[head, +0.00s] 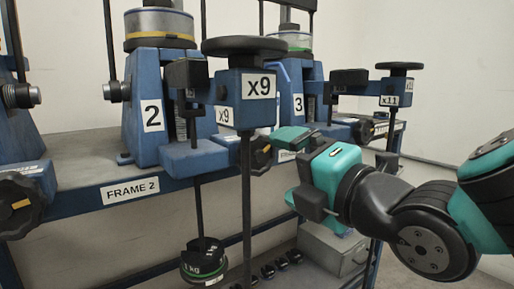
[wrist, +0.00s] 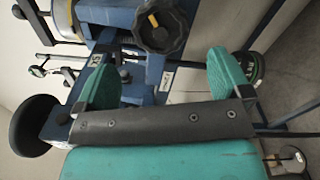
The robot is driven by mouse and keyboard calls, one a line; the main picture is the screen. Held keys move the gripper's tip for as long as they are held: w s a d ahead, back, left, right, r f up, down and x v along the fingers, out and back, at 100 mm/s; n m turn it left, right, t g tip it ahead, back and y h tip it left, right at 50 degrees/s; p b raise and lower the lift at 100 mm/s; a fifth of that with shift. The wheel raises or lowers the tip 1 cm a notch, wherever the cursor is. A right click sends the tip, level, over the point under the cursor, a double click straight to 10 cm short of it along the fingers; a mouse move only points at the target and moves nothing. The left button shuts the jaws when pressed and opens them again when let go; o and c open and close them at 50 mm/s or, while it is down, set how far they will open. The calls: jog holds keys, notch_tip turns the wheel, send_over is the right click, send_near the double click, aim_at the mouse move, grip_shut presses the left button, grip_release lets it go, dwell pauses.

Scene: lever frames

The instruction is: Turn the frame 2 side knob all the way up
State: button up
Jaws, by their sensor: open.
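Frame 2 is a blue stand (head: 152,115) with a white "2" plate, left of centre in the head view. Its black side knob (head: 262,152) with a yellow mark is partly hidden behind the rod and block of the x9 lever. The lobed knob (wrist: 160,30) shows clearly at the top of the wrist view, its yellow mark slanting toward the upper left. My teal gripper (head: 294,168) is right of the knob in the head view, fingers pointing left. In the wrist view the gripper (wrist: 165,77) is open and empty, with the knob beyond the fingertips, apart from them.
The x9 block (head: 240,88) with its black disc (head: 244,46) and vertical rod stands close to my gripper. A hanging weight (head: 204,262) is below. Frame 3 (head: 297,105) and the x11 block (head: 391,93) are farther right. Another knob (head: 20,205) is at far left.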

aim_at(260, 156)
jog(key=p+x, duration=0.1)
jog(key=x, duration=0.8)
jog(key=shift+p, duration=0.3)
jog(key=shift+s+d, duration=0.15)
jog(key=shift+s, duration=0.05)
jog(key=c, duration=1.2)
jog(key=m, duration=0.3)
jog(key=shift+f+m+b, duration=0.1)
jog(key=shift+m+b, duration=0.5)
jog(key=shift+b, duration=0.05)
jog(key=o, duration=1.2)
jog(key=shift+w+a+m, duration=0.1)
jog(key=shift+a+m, duration=0.1)
jog(key=shift+m, duration=0.1)
jog(key=shift+d, duration=0.1)
jog(key=shift+b+v, duration=0.35)
jog(key=shift+v, duration=2.65)
